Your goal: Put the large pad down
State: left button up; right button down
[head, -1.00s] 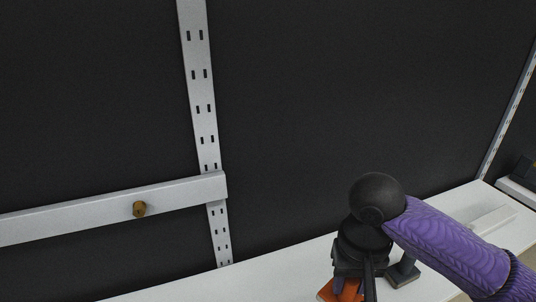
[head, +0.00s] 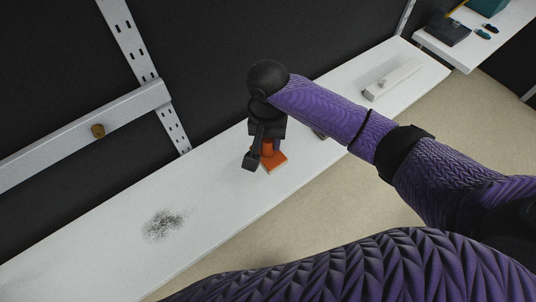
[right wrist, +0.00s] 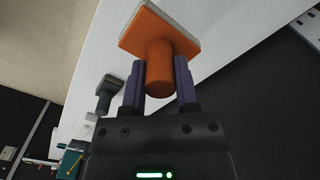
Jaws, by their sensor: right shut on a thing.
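The large pad is an orange block with a round orange handle and a pale underside. It shows in the head view (head: 274,162) and in the right wrist view (right wrist: 160,32). My right gripper (right wrist: 160,85) is shut on the pad's orange handle. In the head view my right gripper (head: 262,145) hangs over the white shelf (head: 110,240). I cannot tell whether the pad touches the shelf. My left gripper is not in view.
A smaller dark pad (right wrist: 108,92) stands on the shelf beside the large pad. A dark smudge (head: 162,224) marks the shelf to the left. A white bar-shaped object (head: 392,79) lies at the right. Another shelf at upper right holds a dark box (head: 448,28).

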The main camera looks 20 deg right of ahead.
aim_at(268, 156)
notch_tip(268, 156, down, 6)
jog(key=shift+b, duration=0.65)
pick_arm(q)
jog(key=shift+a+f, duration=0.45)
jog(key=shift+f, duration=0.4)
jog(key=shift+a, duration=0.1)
pick_arm(e)
jog(key=shift+c, duration=1.8)
grip_release()
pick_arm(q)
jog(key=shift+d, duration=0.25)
pick_arm(e)
notch_tip(268, 156, up, 11)
jog(key=p, duration=0.3)
jog(key=shift+r, duration=0.15)
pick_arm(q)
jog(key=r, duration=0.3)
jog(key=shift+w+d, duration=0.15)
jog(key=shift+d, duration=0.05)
pick_arm(e)
jog(key=shift+r, duration=0.5)
